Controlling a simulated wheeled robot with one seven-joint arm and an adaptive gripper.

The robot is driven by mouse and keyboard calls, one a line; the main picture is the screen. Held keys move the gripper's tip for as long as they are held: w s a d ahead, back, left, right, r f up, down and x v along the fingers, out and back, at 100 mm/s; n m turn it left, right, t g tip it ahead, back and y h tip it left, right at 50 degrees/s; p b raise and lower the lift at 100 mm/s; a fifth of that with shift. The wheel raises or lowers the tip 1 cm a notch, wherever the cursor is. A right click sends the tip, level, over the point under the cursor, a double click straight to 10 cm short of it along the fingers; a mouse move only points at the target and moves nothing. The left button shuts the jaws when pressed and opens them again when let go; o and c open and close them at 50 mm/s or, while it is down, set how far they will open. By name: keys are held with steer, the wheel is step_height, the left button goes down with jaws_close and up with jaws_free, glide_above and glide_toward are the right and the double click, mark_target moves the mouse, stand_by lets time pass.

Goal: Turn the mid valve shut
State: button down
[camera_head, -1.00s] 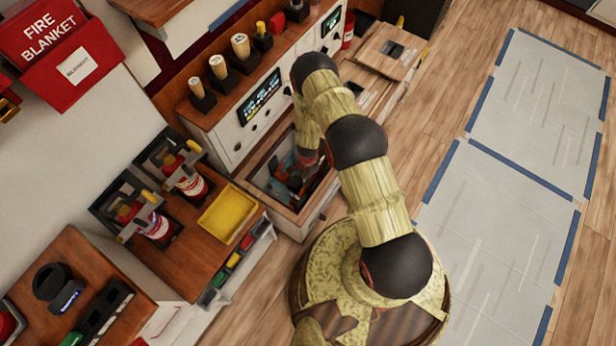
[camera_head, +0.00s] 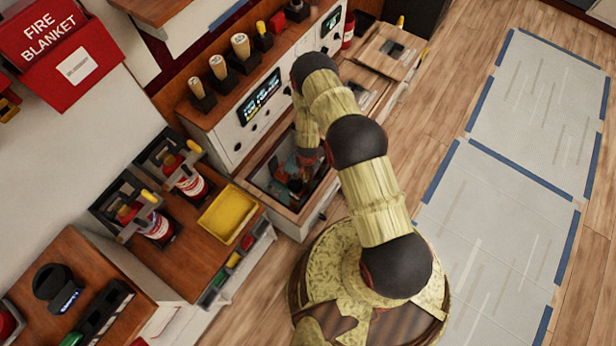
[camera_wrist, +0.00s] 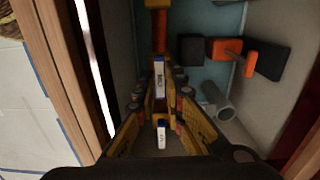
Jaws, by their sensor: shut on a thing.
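My gripper (camera_wrist: 160,98) reaches down into an open drawer-like box and is shut on a narrow upright part, which I take to be the mid valve's handle. A white and blue tag (camera_wrist: 159,80) sits between the fingers; its lettering is too small to read surely. A second tag (camera_wrist: 161,136) is nearer the camera. An orange bar (camera_wrist: 157,28) stands beyond the fingertips. Another orange lever (camera_wrist: 236,50) with black blocks lies to the right, apart from the fingers. In the head view, my gripper (camera_head: 296,180) is dark and partly hidden by my arm.
The box's wooden rim (camera_head: 275,205) surrounds the gripper closely, and a grey pipe end (camera_wrist: 222,108) is near the right finger. A cabinet front with a display (camera_head: 260,97) stands behind. A yellow tray (camera_head: 228,214) and fire extinguishers (camera_head: 190,183) are at left. Floor at right is open.

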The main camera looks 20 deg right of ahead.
steer(key=c, duration=1.9)
jaws_free()
steer(key=shift+r, duration=0.1)
steer(key=shift+r, duration=5.9)
